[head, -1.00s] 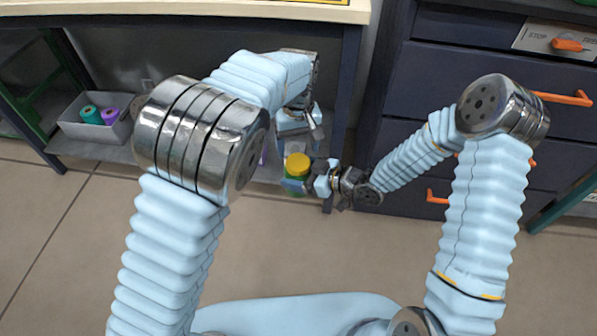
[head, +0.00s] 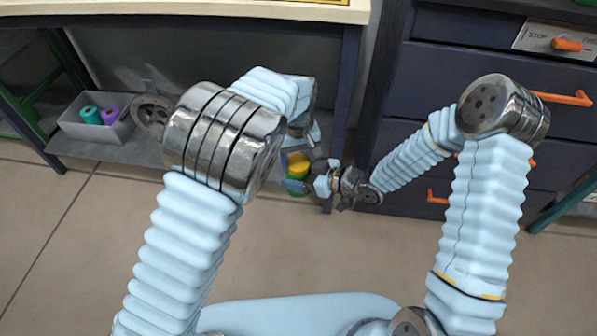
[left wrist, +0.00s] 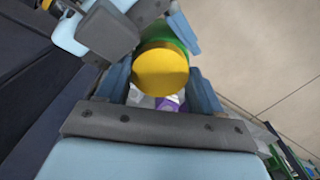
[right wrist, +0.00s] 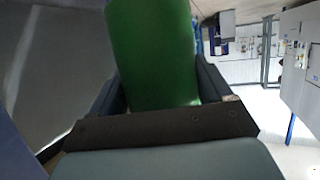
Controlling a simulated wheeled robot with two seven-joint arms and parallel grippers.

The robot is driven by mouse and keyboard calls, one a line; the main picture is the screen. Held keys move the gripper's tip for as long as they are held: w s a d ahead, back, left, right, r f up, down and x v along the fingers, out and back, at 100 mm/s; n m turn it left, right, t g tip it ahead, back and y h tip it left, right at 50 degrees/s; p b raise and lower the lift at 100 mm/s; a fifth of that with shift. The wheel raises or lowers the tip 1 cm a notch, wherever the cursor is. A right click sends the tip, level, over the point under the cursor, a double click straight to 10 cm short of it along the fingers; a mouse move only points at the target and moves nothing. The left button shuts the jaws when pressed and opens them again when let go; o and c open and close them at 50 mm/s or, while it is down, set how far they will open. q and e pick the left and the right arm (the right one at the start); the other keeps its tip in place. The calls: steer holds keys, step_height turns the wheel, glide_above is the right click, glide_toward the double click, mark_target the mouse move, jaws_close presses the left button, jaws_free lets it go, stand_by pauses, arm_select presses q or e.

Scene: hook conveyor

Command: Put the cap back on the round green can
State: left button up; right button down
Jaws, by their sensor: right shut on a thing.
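The round green can (right wrist: 152,50) stands between the fingers of my right gripper (head: 298,187), which is shut on it. In the head view the can (head: 297,191) is partly hidden by the fingers. The yellow cap (head: 298,164) is at the top of the can; I cannot tell whether it is fully seated. In the left wrist view the cap (left wrist: 160,70) faces the camera, with green showing behind its edge. My left gripper (left wrist: 160,88) is open, its fingers apart on either side of the cap. In the head view its fingers are mostly hidden.
A grey bin (head: 75,128) with a teal roll (head: 91,115) and a purple roll (head: 110,112) sits on the low shelf (head: 140,152), beside a dark wheel-like part (head: 150,112). The table leg (head: 345,95) and drawer cabinet (head: 400,90) stand close by the can.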

arm_select(q)
steer(key=o, duration=1.1)
steer(key=shift+r, duration=2.3)
steer(key=shift+o, duration=0.8)
step_height(320, 180, up, 12)
steer(key=shift+f, duration=0.15)
